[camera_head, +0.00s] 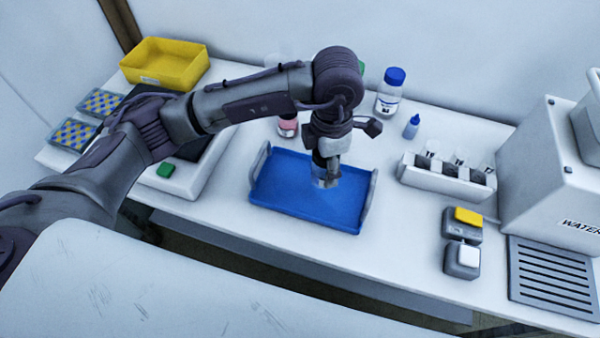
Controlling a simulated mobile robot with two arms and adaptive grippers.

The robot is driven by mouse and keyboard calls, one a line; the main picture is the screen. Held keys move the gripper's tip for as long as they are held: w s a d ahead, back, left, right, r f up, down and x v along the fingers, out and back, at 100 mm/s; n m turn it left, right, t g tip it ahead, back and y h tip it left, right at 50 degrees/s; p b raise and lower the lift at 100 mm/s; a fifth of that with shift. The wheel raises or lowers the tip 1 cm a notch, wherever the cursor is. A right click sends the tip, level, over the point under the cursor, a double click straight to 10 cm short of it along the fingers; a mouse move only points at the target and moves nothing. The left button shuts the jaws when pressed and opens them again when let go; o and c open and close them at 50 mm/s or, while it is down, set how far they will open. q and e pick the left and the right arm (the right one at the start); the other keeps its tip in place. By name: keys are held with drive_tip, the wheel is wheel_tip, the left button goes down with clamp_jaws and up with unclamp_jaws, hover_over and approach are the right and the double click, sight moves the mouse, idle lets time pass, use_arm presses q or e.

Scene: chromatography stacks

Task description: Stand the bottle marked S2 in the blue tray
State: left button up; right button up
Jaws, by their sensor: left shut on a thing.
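The blue tray (290,205) lies on the white bench and has a grey handle at each end. My left gripper (328,162) points down over the tray's back right part. It is shut on a clear bottle (324,182), which looks upright. The lower part of the bottle shows below the fingers, and its cap and any mark are hidden. I cannot tell whether its base touches the tray floor. My right gripper is not in view.
A blue-capped bottle (390,95) and a small blue dropper bottle (412,126) stand behind right. A pink-filled bottle (288,126) stands behind the tray. A white rack (440,186) is to the right, beside the water machine (550,160). A yellow bin (165,62) sits back left.

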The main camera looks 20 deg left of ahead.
use_arm(q)
drive_tip(key=a+f, duration=0.1)
drive_tip(key=a, duration=0.1)
drive_tip(key=w+a+f, duration=0.1)
drive_tip(key=a, duration=0.1)
drive_tip(key=a+f+p, duration=0.1)
drive_tip(key=a+f, duration=0.1)
drive_tip(key=a, duration=0.1)
drive_tip(key=shift+w, duration=0.4)
wheel_tip(320, 180, down, 4)
drive_tip(key=shift+r+p, duration=0.1)
drive_tip(key=shift+p, duration=0.35)
drive_tip(key=shift+f, duration=0.25)
drive_tip(key=shift+f, duration=0.1)
drive_tip(key=shift+f+b, duration=0.1)
drive_tip(key=shift+b, duration=0.2)
drive_tip(key=o, duration=1.3)
